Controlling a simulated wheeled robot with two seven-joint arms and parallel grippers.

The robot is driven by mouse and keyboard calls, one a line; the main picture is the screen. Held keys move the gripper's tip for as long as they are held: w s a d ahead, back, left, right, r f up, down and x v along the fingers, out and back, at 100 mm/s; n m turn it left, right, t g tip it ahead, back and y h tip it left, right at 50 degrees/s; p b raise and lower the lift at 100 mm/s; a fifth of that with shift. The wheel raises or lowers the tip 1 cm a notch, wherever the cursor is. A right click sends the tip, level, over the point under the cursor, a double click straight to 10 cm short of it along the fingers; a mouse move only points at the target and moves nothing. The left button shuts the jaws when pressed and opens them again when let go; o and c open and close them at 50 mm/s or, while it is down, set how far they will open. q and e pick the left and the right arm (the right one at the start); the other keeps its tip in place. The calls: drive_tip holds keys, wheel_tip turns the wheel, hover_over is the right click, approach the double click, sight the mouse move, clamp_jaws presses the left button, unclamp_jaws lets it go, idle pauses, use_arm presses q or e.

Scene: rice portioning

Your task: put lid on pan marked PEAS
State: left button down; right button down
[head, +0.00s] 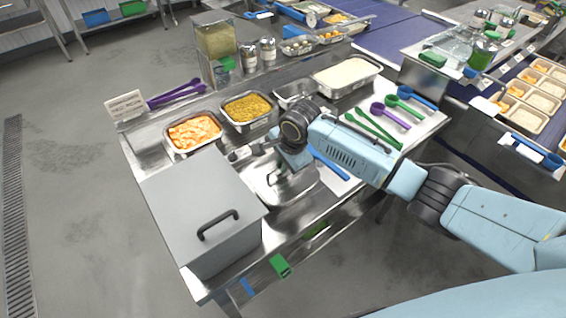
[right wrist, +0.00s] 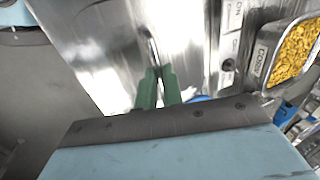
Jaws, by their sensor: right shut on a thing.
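A shiny metal lid (head: 296,192) is at the front edge of the steel table, right of the grey box. My right gripper (head: 277,172) is above it. In the right wrist view, the green fingertips (right wrist: 158,88) are shut on the thin upright handle of the lid (right wrist: 115,45). I cannot tell whether the lid rests on the table or is slightly raised. A pan behind my right wrist (head: 291,92) is partly hidden, and its contents are unclear. I cannot read a PEAS mark in any view. My left gripper is not in view.
Pans of orange food (head: 194,132) and yellow food (head: 248,110) stand behind the lid, with a rice pan (head: 347,76) farther right. A grey box (head: 190,205) with a black handle stands left. Green and purple utensils (head: 390,115) lie right.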

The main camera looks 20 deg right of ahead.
drive_tip(key=shift+a+f+p, duration=0.15)
drive_tip(key=shift+f+p, duration=0.1)
drive_tip(key=shift+p, duration=0.15)
idle(0.3)
drive_tip(key=c, duration=1.5)
unclamp_jaws()
drive_tip(key=shift+o, duration=0.2)
drive_tip(key=shift+s, duration=0.1)
drive_tip(key=v, duration=1.3)
drive_tip(key=shift+r+p, duration=0.2)
drive_tip(key=shift+p, duration=0.25)
